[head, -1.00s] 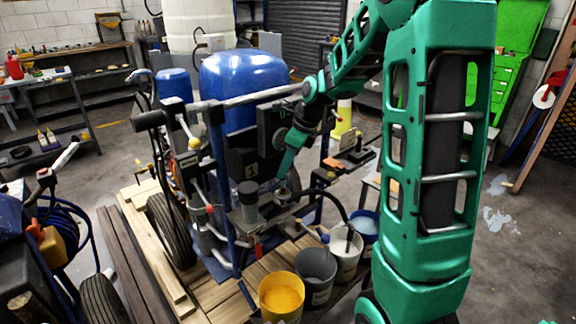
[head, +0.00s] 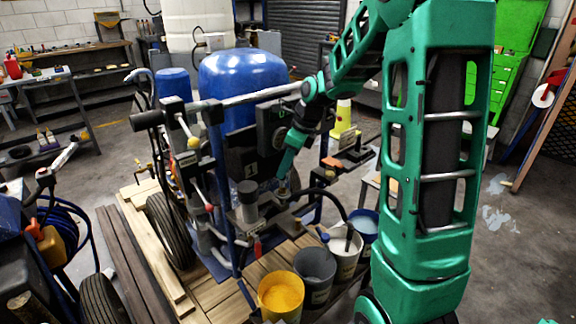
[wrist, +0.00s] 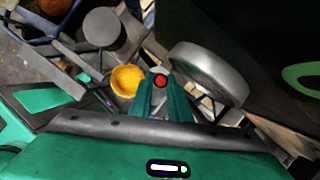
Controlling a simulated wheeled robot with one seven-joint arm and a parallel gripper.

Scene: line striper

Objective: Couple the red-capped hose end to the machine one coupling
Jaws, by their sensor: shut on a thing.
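My gripper (head: 283,173) reaches down beside the machine with the number 1 plate (head: 251,171). In the wrist view, my green fingers (wrist: 160,88) are shut on the hose end, whose round red cap (wrist: 160,80) shows between them. In the head view the held hose end is too small to make out. A black hose (head: 325,196) arches from near my fingertips toward the buckets. I cannot pick out the machine one coupling with certainty, nor tell whether the hose end touches it.
A grey cylinder (head: 247,190) stands on the machine just left of my fingertips. A yellow-filled bucket (head: 281,294), a grey bucket (head: 315,272) and other buckets stand in front. A blue tank (head: 242,80) rises behind. Another machine with a blue hose (head: 70,240) is at left.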

